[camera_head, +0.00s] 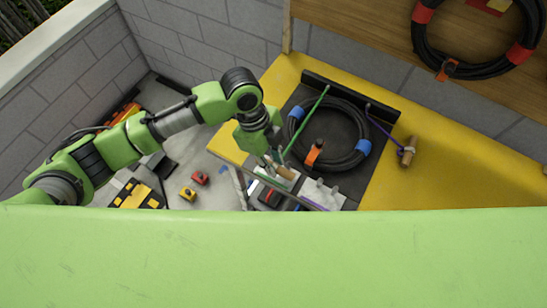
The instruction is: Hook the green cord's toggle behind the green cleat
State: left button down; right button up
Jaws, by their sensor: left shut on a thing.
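The green cord (308,119) runs taut from the black bar at the back of the dark tray down to my left gripper (275,161). My left gripper is shut on the tan wooden toggle (286,173) at the cord's lower end. It holds the toggle at the tray's front side, close to a light grey block (264,187). I cannot tell whether the toggle touches the block. The green cleat cannot be made out; the gripper or my green body may hide it. My right gripper is not in view.
A coiled black hose (359,120) with blue bands lies on the tray. A purple cord (381,128) ends in another wooden toggle (408,152) on the yellow surface (440,165), right. A second grey block (320,194) stands right of my gripper. Red (200,178) and yellow (187,194) boxes lie left.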

pick_arm(q)
jog(key=shift+w+d+f, duration=0.1)
jog(key=shift+f, duration=0.9)
jog(key=c, duration=1.8)
grip_release()
jog(key=shift+b, duration=0.3)
jog(key=shift+w, duration=0.1)
jog(key=v, duration=1.2)
jog(key=shift+w, duration=0.1)
